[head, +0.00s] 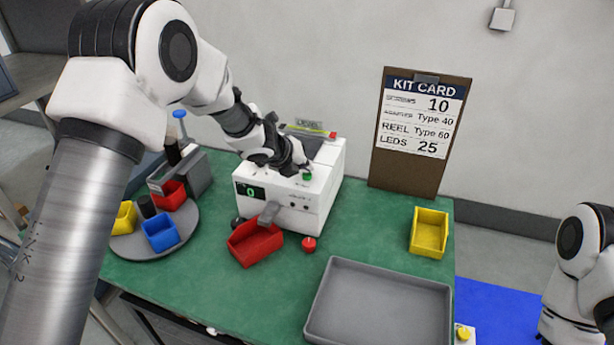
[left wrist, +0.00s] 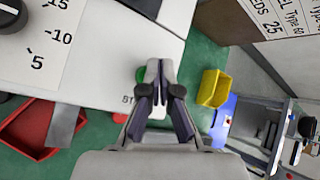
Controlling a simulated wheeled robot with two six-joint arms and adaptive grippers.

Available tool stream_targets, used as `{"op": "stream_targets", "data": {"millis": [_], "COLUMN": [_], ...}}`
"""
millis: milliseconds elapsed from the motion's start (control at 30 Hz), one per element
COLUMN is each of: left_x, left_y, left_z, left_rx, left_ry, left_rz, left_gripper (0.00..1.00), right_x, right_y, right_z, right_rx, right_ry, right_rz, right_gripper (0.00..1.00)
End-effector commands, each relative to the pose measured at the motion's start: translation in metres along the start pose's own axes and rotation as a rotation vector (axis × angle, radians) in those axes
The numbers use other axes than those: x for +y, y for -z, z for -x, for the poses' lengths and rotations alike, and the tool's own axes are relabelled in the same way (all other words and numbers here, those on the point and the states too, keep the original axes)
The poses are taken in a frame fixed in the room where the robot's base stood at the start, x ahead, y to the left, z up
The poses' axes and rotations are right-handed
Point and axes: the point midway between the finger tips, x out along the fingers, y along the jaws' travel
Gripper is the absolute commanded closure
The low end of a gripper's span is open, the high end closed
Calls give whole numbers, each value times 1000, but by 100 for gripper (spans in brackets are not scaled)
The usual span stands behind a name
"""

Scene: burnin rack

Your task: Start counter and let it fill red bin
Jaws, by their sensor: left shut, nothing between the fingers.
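The white counter machine (head: 318,195) stands on the green bench, its small green display (head: 250,191) showing what looks like 0. A green button (head: 307,177) sits on its top; in the left wrist view the green button (left wrist: 141,74) is partly hidden by my fingers. My left gripper (head: 304,166) is shut and empty, its tips right at the button; I cannot tell whether they touch it. The red bin (head: 256,245) stands under the grey chute (head: 269,213) and looks empty. In the left wrist view the red bin (left wrist: 30,128) is partly cut off. My right gripper is out of view.
A grey tray (head: 378,305) lies at the front, a yellow bin (head: 429,232) at the right. A small red object (head: 309,244) is beside the red bin. A round turntable (head: 140,244) with bins is at the left. A kit card (head: 419,130) stands behind.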

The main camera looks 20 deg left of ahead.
Motion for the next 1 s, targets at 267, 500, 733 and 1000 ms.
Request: {"op": "stream_targets", "data": {"millis": [267, 500, 733, 1000], "left_x": [0, 1, 3, 4], "left_y": [0, 1, 3, 4], "left_z": [0, -2, -4, -6], "left_rx": [0, 0, 0, 0], "left_ry": [0, 0, 0, 0], "left_rz": [0, 0, 0, 0], "left_gripper": [100, 100, 100, 100], "right_x": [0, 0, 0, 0], "right_y": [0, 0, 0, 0], "right_z": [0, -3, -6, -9], "right_rx": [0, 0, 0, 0], "right_ry": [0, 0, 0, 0], "right_rz": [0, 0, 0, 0], "right_gripper": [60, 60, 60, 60]}}
